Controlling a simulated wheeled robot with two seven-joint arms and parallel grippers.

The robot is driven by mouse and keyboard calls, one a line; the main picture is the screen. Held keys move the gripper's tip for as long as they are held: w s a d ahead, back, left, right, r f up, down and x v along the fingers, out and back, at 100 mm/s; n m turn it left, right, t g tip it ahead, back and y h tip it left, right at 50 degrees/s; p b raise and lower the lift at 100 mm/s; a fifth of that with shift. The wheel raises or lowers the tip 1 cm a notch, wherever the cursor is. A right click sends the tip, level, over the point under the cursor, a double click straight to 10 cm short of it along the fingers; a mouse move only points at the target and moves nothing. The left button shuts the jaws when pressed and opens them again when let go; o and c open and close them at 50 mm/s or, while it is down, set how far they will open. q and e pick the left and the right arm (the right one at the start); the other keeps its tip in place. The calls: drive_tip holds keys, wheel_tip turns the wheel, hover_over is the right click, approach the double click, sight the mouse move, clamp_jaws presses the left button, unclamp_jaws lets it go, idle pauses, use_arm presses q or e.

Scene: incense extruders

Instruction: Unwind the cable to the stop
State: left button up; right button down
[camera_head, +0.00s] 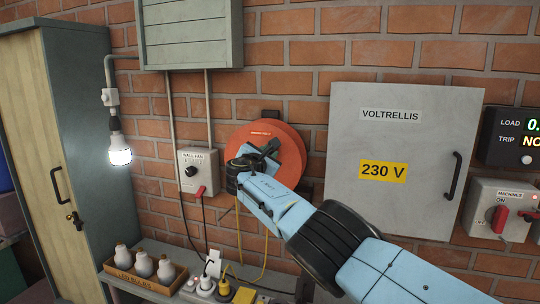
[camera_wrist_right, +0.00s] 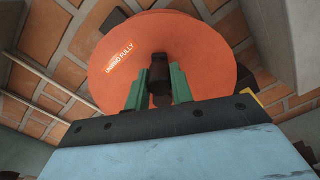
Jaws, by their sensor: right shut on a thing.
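An orange cable reel (camera_head: 291,140) is mounted on the brick wall, left of the grey cabinet. In the right wrist view the reel (camera_wrist_right: 200,55) fills the upper middle and carries an orange label reading "unwind fully". My right gripper (camera_head: 262,150) is at the front of the reel. In the right wrist view its two green fingers (camera_wrist_right: 159,88) are shut on a dark crank knob (camera_wrist_right: 159,77). Yellow cable (camera_head: 239,232) hangs below the reel toward the shelf. The arm hides part of the reel's lower left. My left gripper is not in view.
A grey "Voltrellis" cabinet (camera_head: 393,210) marked 230 V is right of the reel. A hall fan switch box (camera_head: 198,172) is to its left. Below, a shelf holds a box of light bulbs (camera_head: 143,282) and several plugs (camera_head: 224,288). A lit lamp (camera_head: 119,150) hangs at left.

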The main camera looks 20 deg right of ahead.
idle(0.5)
drive_tip(key=c, duration=1.2)
unclamp_jaws()
drive_tip(key=shift+a, duration=0.1)
drive_tip(key=p+v, duration=0.1)
drive_tip(key=v, duration=1.2)
drive_tip(key=shift+a+p, duration=0.15)
drive_tip(key=shift+p, duration=0.15)
